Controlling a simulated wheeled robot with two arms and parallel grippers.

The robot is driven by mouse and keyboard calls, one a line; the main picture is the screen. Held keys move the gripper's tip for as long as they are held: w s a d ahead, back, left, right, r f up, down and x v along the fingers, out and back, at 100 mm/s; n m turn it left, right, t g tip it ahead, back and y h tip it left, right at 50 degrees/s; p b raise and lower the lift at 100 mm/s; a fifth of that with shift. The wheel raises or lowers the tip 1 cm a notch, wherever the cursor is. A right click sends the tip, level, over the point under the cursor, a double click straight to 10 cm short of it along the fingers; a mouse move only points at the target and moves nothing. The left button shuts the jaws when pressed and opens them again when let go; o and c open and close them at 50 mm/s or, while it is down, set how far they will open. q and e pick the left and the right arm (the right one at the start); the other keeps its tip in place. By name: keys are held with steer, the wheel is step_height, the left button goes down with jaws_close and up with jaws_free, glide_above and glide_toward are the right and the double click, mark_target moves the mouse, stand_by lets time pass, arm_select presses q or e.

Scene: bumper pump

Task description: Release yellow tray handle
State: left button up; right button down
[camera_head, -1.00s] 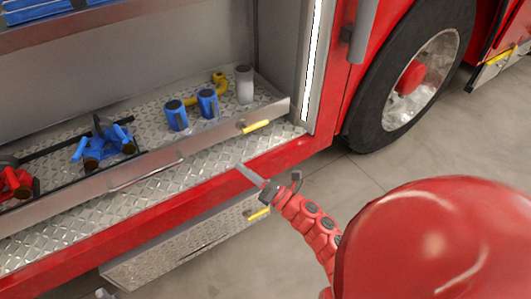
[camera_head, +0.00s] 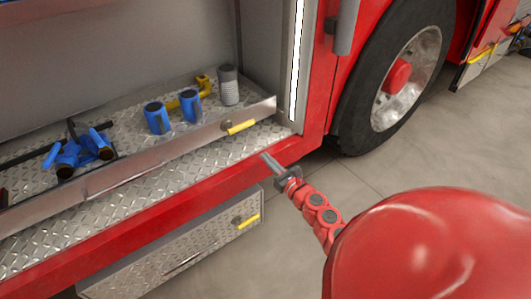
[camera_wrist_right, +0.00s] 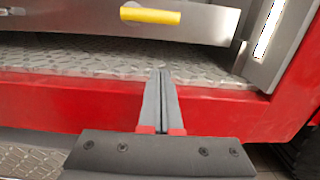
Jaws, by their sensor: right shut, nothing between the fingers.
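The yellow tray handle (camera_head: 241,127) is on the front wall of the metal tray (camera_head: 160,161) in the truck compartment. In the right wrist view the yellow handle (camera_wrist_right: 150,15) shows at the top, beyond my fingertips. My right gripper (camera_head: 268,161) is shut and empty, in front of the red sill and apart from the handle. In the right wrist view its fingers (camera_wrist_right: 160,75) are pressed together and point towards the tray. My left gripper is not in view.
Blue fittings (camera_head: 157,117), a grey cylinder (camera_head: 228,86) and a blue valve piece (camera_head: 78,153) stand in the tray. A lower drawer with another yellow handle (camera_head: 249,221) is below the red sill (camera_head: 150,211). A wheel (camera_head: 395,80) is at right, with clear floor beside it.

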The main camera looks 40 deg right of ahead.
mark_target(241, 127)
steer(key=w, duration=0.7)
steer(key=shift+w+r, duration=0.2)
steer(key=shift+w, duration=0.05)
steer(key=shift+w+r+p, duration=0.3)
steer(key=shift+r+p, duration=0.1)
steer(key=shift+r, duration=0.55)
steer(key=shift+w+r+p, duration=0.25)
steer(key=shift+r+p, duration=0.15)
steer(key=shift+r, duration=0.55)
